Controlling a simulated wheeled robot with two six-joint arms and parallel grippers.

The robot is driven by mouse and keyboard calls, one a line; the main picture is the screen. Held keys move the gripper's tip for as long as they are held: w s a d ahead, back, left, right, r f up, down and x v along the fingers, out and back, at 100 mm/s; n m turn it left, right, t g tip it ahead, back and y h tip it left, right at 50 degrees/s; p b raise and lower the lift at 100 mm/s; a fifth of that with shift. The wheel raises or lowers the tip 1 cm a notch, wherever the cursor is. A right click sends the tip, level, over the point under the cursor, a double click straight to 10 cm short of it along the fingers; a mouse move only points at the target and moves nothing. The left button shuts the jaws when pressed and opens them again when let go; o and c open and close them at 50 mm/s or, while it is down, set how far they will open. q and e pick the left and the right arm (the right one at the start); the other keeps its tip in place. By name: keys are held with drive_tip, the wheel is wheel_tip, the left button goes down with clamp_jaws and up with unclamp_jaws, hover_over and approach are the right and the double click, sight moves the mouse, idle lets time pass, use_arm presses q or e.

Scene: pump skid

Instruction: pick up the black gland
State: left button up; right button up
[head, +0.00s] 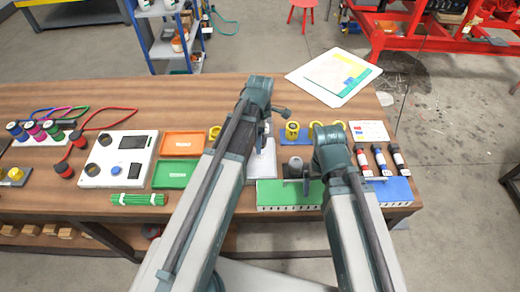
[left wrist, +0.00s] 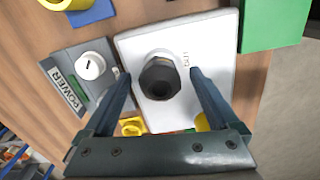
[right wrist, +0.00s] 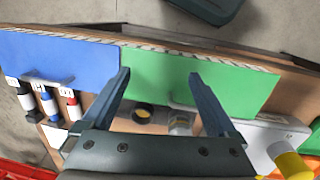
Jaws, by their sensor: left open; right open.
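The black gland (left wrist: 161,78) is a dark hexagonal piece standing on a white plate (left wrist: 215,40) in the left wrist view. My left gripper (left wrist: 159,73) is open, with one finger on each side of the gland in the picture. I see a gap on both sides, and cannot tell how far above the gland the tips are. In the head view, the white plate (head: 262,168) shows beside my left arm, and I cannot make out the gland there. My right gripper (right wrist: 158,73) is open and empty, over the green panel (right wrist: 160,80) in the right wrist view.
A grey box marked POWER with a white knob (left wrist: 90,66) stands close beside the plate. The blue panel (right wrist: 60,62) and several small cylinders (head: 380,160) lie near the right arm. Left of my arms are green and orange trays (head: 183,143).

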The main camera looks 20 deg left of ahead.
use_arm(q)
drive_tip(key=shift+f, duration=0.15)
use_arm(e)
drive_tip(key=shift+f, duration=0.2)
use_arm(q)
clamp_jaws()
use_arm(e)
drive_tip(key=shift+r, duration=0.15)
